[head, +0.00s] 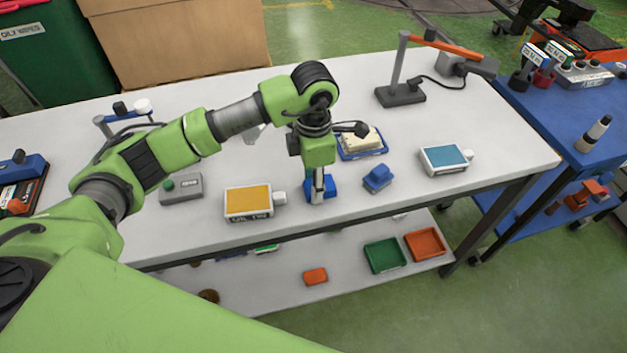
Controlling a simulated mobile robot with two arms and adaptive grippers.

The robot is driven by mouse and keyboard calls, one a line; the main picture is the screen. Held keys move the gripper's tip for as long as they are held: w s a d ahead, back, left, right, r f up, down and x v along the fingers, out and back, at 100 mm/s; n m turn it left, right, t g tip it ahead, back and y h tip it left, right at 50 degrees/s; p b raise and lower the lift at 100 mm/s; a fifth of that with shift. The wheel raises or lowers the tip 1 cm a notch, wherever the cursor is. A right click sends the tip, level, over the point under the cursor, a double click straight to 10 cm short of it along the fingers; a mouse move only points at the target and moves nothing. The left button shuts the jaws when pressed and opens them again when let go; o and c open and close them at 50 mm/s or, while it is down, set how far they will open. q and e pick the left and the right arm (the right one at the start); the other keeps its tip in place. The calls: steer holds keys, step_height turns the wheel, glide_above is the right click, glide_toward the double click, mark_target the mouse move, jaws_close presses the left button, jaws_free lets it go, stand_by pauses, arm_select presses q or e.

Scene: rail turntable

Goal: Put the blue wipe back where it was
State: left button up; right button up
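My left gripper (317,190) points straight down over the table, with its fingertips at a small blue item (329,187) that may be a folded wipe. The fingers partly cover this item, and I cannot tell whether they are closed on it. A second small blue folded-looking item (378,178) lies on the table just right of the gripper, apart from it. I cannot tell for sure which of the two is the blue wipe. My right gripper is not in view.
A yellow-topped can (248,201) lies left of the gripper and a blue-topped one (445,159) to the right. A blue tray (346,155) with a cream block sits behind. A grey button box (181,189) and lamp stand (400,95) also stand here. The lower shelf holds green (385,256) and orange-red (425,245) trays.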

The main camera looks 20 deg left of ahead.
arm_select(q)
steer(key=shift+f, duration=0.25)
steer(key=o, duration=1)
steer(key=shift+r, duration=0.1)
steer(key=shift+r, duration=0.55)
steer(key=shift+r+b, duration=1.2)
steer(key=shift+r, duration=4.45)
